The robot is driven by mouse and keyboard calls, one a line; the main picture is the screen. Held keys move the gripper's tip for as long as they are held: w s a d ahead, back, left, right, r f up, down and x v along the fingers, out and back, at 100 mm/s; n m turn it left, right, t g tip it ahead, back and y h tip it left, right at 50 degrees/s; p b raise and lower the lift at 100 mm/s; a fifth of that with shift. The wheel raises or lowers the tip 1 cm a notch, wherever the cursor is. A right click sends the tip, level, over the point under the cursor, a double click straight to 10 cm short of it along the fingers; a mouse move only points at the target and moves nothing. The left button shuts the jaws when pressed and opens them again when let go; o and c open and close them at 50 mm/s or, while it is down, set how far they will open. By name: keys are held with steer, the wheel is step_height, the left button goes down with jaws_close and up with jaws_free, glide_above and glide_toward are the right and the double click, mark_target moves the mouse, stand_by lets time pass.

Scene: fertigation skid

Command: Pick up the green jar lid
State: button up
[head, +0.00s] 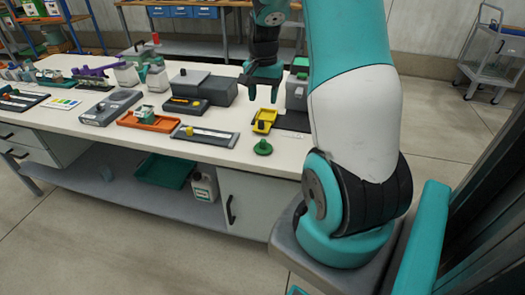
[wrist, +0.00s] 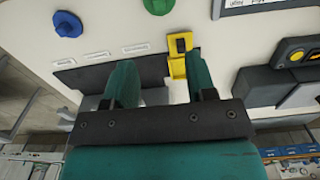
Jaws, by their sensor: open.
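The green jar lid (head: 263,147) lies on the white worktop near its front edge, with a raised knob-like middle. In the wrist view the green lid (wrist: 160,4) shows at the top edge, partly cut off. My gripper (head: 262,93) is open and empty, fingers pointing down, above the worktop and farther back than the lid. In the wrist view my gripper (wrist: 163,82) has its two teal fingers apart with nothing between them.
A yellow holder (head: 264,121) stands between my gripper and the lid. A grey tray (head: 205,136) and an orange tray (head: 152,122) lie to the left. A grey box (head: 208,90) stands behind. A blue knobbed piece (wrist: 67,24) shows in the wrist view.

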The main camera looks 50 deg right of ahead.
glide_above(263, 141)
steer(key=f, duration=1)
steer(key=shift+w+d+f, duration=0.15)
steer(key=shift+d+f, duration=0.05)
steer(key=shift+f, duration=0.2)
steer(key=shift+f+p, duration=0.55)
steer(key=shift+f, duration=2.1)
jaws_close()
